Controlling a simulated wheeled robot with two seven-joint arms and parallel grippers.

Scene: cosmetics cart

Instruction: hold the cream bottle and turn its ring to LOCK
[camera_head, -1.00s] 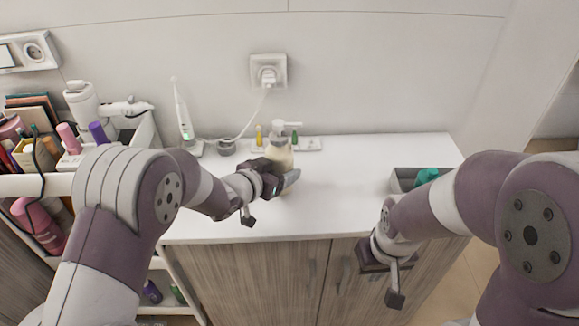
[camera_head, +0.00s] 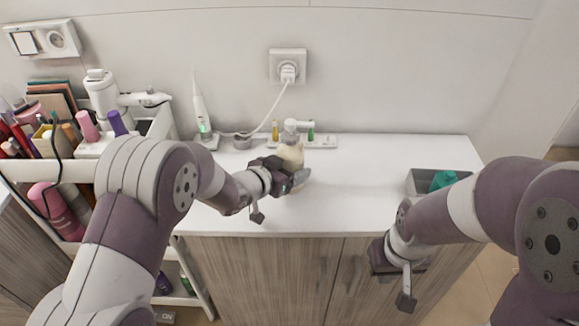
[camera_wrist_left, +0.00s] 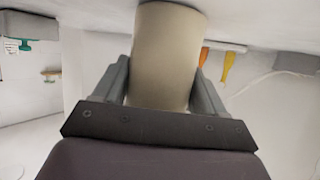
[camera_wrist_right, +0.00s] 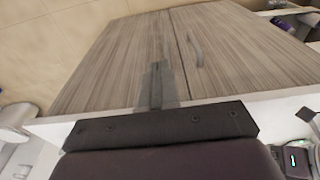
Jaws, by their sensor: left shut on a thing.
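The cream bottle (camera_head: 290,154) is pale, with a white pump head (camera_head: 297,125), on the white counter near the wall. My left gripper (camera_head: 297,178) is shut on its body from the front. The left wrist view shows the beige bottle (camera_wrist_left: 168,55) upright in the picture between the two grey fingers (camera_wrist_left: 160,85). The ring and any LOCK mark cannot be made out. My right gripper (camera_head: 383,258) is low at the counter's front edge, apart from the bottle. In the right wrist view its fingers (camera_wrist_right: 156,85) are together and empty, against the cabinet doors.
A grey bin (camera_head: 422,184) with a teal item stands at the counter's right. A toothbrush (camera_head: 200,105) and a white tray (camera_head: 322,141) with small yellow and green tubes are along the wall. A crowded cosmetics cart (camera_head: 85,150) is at left. The counter's middle right is clear.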

